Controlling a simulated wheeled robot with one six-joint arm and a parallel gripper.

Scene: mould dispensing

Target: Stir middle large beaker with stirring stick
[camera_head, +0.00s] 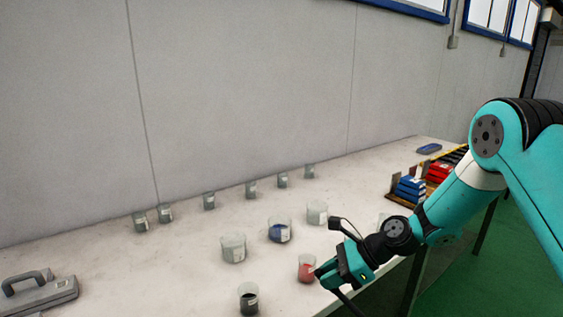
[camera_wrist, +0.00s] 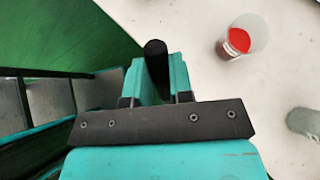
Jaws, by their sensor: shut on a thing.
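My gripper (camera_head: 346,272) is at the front edge of the table in the head view, shut on a black stirring stick (camera_head: 350,303). In the wrist view the dark stick (camera_wrist: 156,62) stands between the teal jaws (camera_wrist: 158,85); its lower end is hidden. Three larger beakers stand in a slanting row near the table's middle. The middle large beaker (camera_head: 280,230) holds something blue and is up and left of my gripper, apart from the stick. A clear large beaker (camera_head: 233,248) stands left of it and another (camera_head: 317,212) right of it.
A beaker with red contents (camera_head: 306,269) stands close left of my gripper; it also shows in the wrist view (camera_wrist: 242,38). A beaker with dark contents (camera_head: 248,298) is further left. Several small beakers line the wall. Red and blue boxes (camera_head: 410,189) are at the right, a grey case (camera_head: 38,294) far left.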

